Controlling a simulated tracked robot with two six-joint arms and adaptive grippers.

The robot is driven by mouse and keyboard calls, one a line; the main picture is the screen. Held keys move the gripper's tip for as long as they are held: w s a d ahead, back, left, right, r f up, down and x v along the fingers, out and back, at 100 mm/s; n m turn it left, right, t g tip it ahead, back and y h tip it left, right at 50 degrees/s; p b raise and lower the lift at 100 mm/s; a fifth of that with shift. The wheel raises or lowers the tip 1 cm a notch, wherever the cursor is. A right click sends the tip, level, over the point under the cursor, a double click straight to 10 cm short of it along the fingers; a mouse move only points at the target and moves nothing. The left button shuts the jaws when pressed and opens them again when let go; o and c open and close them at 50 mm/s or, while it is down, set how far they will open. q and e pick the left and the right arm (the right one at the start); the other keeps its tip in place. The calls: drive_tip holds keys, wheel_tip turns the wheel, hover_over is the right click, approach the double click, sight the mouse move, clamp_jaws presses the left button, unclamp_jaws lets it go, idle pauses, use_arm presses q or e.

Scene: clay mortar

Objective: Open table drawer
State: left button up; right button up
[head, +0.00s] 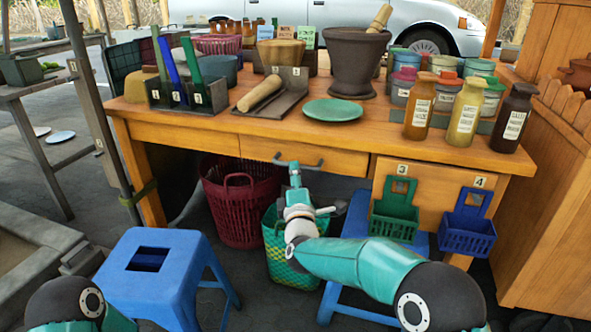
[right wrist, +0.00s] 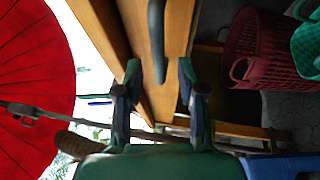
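The wooden table (head: 330,133) has a middle drawer (head: 345,163) with a dark grey bar handle (head: 313,165) on its front. The drawer front looks flush with the table, so it appears shut. My right gripper (head: 295,168) is at the left part of the handle. In the right wrist view, my right gripper (right wrist: 159,75) is open, with one finger on each side of the handle (right wrist: 156,40). Gaps show between the handle and both fingers; depth is hard to judge. My left gripper is outside the view; only part of my left arm shows at bottom left.
A red basket (head: 240,205) and a green basket (head: 280,255) stand under the table. Blue stools (head: 190,253) stand in front. Green (head: 396,220) and blue (head: 468,232) holders hang at the right. Bottles (head: 465,110), pots and a green plate (head: 333,110) crowd the tabletop.

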drive_tip(key=shift+x, duration=2)
clamp_jaws()
